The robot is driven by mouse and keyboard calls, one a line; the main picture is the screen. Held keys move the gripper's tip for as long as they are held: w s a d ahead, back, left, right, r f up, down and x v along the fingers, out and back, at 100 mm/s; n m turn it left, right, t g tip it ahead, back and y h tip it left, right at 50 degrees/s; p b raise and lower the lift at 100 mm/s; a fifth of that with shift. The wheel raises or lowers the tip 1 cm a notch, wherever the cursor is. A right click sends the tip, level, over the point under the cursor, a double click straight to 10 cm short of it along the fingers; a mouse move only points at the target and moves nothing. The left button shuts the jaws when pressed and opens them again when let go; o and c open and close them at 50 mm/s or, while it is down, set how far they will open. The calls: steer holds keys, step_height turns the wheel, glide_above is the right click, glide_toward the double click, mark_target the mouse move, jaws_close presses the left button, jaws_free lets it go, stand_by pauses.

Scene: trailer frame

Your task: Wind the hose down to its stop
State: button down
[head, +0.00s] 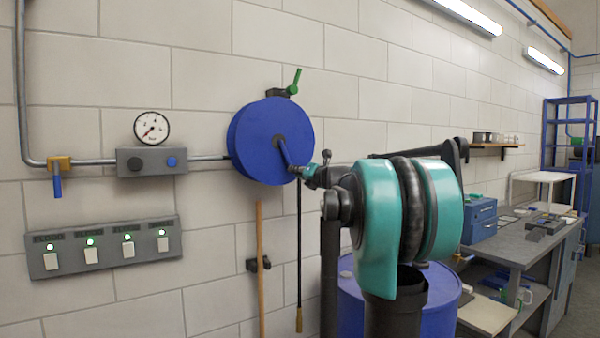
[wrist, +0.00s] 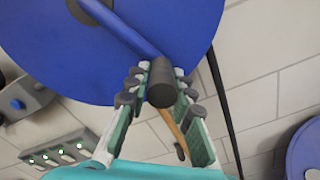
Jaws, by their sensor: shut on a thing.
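The blue hose reel (head: 262,135) is fixed to the wall; its disc fills the top of the wrist view (wrist: 60,60). A blue crank arm (head: 286,153) runs from the hub down and right to a dark grip (wrist: 161,80). My gripper (head: 309,172) is shut on this crank grip, with a finger on each side in the wrist view. The black hose (head: 299,235) hangs straight down from the reel's right side and has a brownish end piece (head: 299,321). A green lever (head: 296,81) stands on top of the reel, tilted right of upright.
A pressure gauge (head: 152,127) and pipe are left of the reel. A panel (head: 105,248) with several lit switches is below. A wooden pole (head: 260,290) stands against the wall beside the hose. A blue drum (head: 447,305) and a workbench (head: 520,250) are at right.

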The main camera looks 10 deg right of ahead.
steer(key=shift+a, duration=0.3)
steer(key=c, duration=1.3)
jaws_free()
steer(key=shift+s, duration=0.1)
steer(key=v, duration=1.2)
